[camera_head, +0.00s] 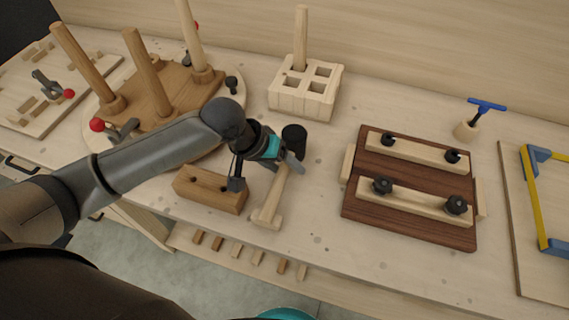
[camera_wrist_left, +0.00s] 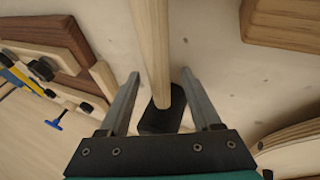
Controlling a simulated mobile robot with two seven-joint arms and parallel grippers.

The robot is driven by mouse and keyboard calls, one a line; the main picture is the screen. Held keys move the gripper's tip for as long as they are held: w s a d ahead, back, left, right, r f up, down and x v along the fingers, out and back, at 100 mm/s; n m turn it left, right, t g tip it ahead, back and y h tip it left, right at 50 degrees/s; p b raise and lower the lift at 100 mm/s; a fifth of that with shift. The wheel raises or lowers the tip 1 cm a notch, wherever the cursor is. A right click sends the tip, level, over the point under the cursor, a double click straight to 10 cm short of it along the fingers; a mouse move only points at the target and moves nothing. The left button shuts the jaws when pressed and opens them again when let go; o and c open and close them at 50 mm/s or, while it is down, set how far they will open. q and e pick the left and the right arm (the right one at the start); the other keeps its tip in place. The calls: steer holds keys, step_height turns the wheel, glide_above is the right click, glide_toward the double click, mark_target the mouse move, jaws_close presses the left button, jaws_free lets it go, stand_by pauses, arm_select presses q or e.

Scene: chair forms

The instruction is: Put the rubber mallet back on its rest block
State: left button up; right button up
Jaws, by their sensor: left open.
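The rubber mallet has a black head (camera_head: 294,137) and a pale wooden handle (camera_head: 275,195) that runs toward the bench's front edge. A small pale crosspiece is at the handle's front end. In the left wrist view the handle (camera_wrist_left: 152,45) passes between the fingers, with the black head (camera_wrist_left: 160,119) nearer the palm. My left gripper (camera_head: 266,174) is open around the handle, its fingers apart on either side. A brown block with holes (camera_head: 210,189) lies just left of the mallet; I cannot tell whether it is the rest block. My right gripper is not in view.
A dark board with pale bars and black knobs (camera_head: 411,190) lies to the right. A pale block with square holes (camera_head: 305,92) stands behind, and a round board with wooden legs (camera_head: 165,90) is at back left. Bench (camera_head: 320,215) is bare between mallet and dark board.

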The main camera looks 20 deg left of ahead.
arm_select(q)
steer(key=p+v, duration=0.3)
steer(key=v, duration=1.2)
steer(key=shift+s+a, duration=0.1)
steer(key=shift+a, duration=0.1)
